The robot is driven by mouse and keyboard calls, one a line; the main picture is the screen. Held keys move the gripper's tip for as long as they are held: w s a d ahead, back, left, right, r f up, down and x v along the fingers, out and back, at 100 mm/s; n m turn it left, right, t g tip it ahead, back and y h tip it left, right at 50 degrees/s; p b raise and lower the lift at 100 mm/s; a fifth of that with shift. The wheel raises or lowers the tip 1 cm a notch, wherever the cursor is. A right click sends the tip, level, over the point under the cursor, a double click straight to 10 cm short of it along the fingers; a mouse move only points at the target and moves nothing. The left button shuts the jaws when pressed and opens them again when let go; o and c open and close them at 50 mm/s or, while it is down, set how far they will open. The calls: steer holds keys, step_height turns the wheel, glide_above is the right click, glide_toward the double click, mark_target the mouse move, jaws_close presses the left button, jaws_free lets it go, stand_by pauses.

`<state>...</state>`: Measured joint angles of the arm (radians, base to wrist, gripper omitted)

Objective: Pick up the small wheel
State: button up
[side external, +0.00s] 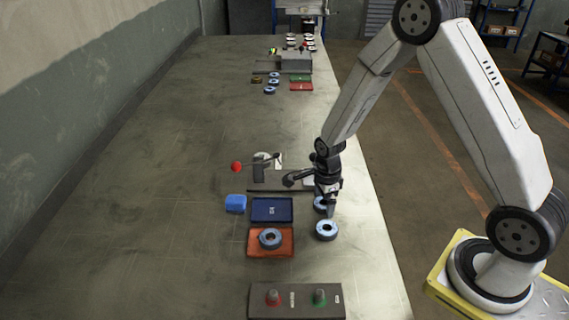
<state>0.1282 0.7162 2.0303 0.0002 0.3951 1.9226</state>
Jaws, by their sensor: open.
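A blue-grey wheel (327,231) with a pale centre hole lies flat on the table. A similar wheel (318,205) lies just behind it, partly hidden by my gripper. A third wheel (270,239) lies on the orange tray (286,248). I cannot tell clearly which of them is the small one. My gripper (331,213) points down, open, at the far edge of the front wheel. It looks empty. Its fingertips are small here, and I cannot tell whether they touch the wheel.
A button box (297,301) sits in front. The table's left side is clear. More parts lie far back.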

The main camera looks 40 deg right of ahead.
steer(key=shift+c, duration=0.2)
steer(key=c, duration=1.1)
steer(key=shift+r, duration=0.1)
steer(key=shift+r, duration=1.5)
steer(key=shift+s+a+r, duration=0.25)
steer(key=shift+s+r, duration=1.4)
steer(key=shift+s, duration=0.7)
steer(key=shift+s+a+r, duration=0.2)
steer(key=shift+s+r, duration=1.45)
steer(key=shift+s, duration=0.65)
steer(key=shift+s+a+r, duration=0.25)
steer(key=shift+s+r, duration=1.4)
steer(key=shift+s, duration=0.7)
